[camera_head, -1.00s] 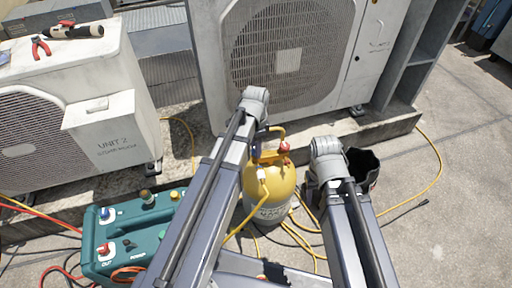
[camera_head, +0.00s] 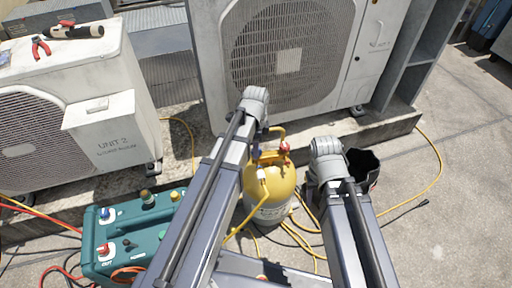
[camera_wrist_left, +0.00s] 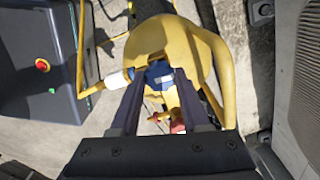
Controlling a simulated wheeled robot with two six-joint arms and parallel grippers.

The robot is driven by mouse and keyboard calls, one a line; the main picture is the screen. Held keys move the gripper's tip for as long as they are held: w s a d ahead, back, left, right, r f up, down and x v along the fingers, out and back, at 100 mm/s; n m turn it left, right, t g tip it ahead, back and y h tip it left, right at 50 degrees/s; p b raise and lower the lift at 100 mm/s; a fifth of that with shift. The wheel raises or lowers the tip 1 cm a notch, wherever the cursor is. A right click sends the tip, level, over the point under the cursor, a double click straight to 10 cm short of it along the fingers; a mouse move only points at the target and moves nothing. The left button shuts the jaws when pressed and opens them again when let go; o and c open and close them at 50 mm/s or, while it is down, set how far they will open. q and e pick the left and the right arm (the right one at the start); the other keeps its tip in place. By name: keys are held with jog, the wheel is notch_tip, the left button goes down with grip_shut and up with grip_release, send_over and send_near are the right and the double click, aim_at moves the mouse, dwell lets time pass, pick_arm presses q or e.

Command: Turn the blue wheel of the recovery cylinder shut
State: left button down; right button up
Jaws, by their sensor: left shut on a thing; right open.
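The yellow recovery cylinder (camera_head: 283,187) stands upright on the ground, partly behind my left arm in the head view. In the left wrist view its yellow top (camera_wrist_left: 200,45) fills the middle. Its blue wheel (camera_wrist_left: 153,72) is between the fingertips of my left gripper (camera_wrist_left: 154,80), which is shut on it. In the head view only a bit of blue shows beside my left arm, and the fingers are hidden. A red valve (camera_head: 285,148) shows on the cylinder top. My right arm is right of the cylinder; its gripper is hidden behind the arm.
A teal machine (camera_head: 130,240) with hoses stands at left. Yellow hoses run around the cylinder and across the ground. A black bucket (camera_head: 364,165) is beside my right arm. A large condenser (camera_head: 290,60) stands behind, Unit 2 (camera_head: 120,145) at left. Open ground lies at right.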

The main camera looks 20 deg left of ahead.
pick_arm(q)
jog(key=shift+c, duration=1.9)
grip_release()
notch_tip(320, 180, up, 8)
jog(key=p, duration=0.8)
jog(key=shift+f, duration=0.1)
